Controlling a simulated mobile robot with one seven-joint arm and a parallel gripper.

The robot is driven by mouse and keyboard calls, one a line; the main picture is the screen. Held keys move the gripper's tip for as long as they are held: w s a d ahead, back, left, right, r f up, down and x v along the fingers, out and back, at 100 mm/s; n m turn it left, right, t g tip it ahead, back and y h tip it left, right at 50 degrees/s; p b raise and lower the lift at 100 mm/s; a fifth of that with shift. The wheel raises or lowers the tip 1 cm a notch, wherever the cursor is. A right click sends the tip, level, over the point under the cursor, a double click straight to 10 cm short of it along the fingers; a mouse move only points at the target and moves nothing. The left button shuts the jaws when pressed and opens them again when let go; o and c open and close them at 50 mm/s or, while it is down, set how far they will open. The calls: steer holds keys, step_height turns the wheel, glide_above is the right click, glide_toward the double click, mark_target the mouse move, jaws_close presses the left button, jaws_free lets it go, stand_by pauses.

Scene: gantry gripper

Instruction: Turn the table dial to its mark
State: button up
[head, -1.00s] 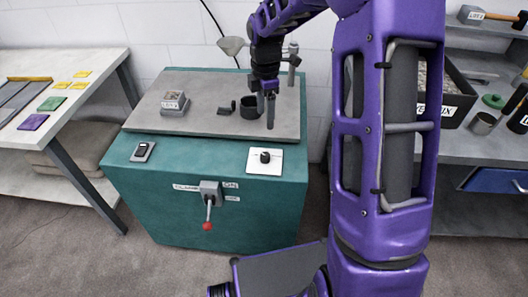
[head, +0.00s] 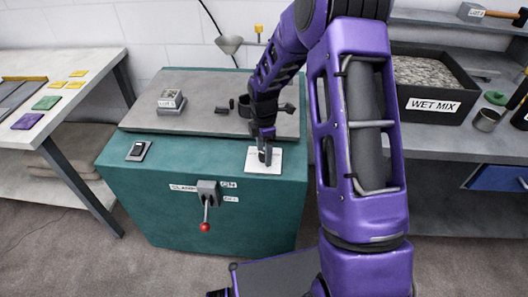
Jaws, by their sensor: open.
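The table dial is a small black knob on a white plate (head: 255,167) at the front right of the teal cabinet's top. My gripper (head: 264,160) points down at the dial, with its fingers over the plate. The fingers hide most or all of the knob, and I cannot tell whether they touch it. The dial's mark and pointer are hidden or too small to make out. My gripper is open.
The teal cabinet (head: 190,205) has a black switch (head: 138,151) at front left and a red-tipped lever (head: 206,212) on its front. A grey plate (head: 190,118) carries a small block (head: 171,101). A WET MIX tray (head: 432,106) stands right.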

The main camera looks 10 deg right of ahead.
jaws_close()
stand_by(0.3)
stand_by(0.3)
steer(key=m, duration=0.5)
steer(key=shift+m, duration=0.4)
steer(key=m, duration=1.2)
steer(key=shift+m+p, duration=0.3)
steer(key=m, duration=0.5)
steer(key=shift+p, duration=0.3)
steer(key=shift+m, duration=0.4)
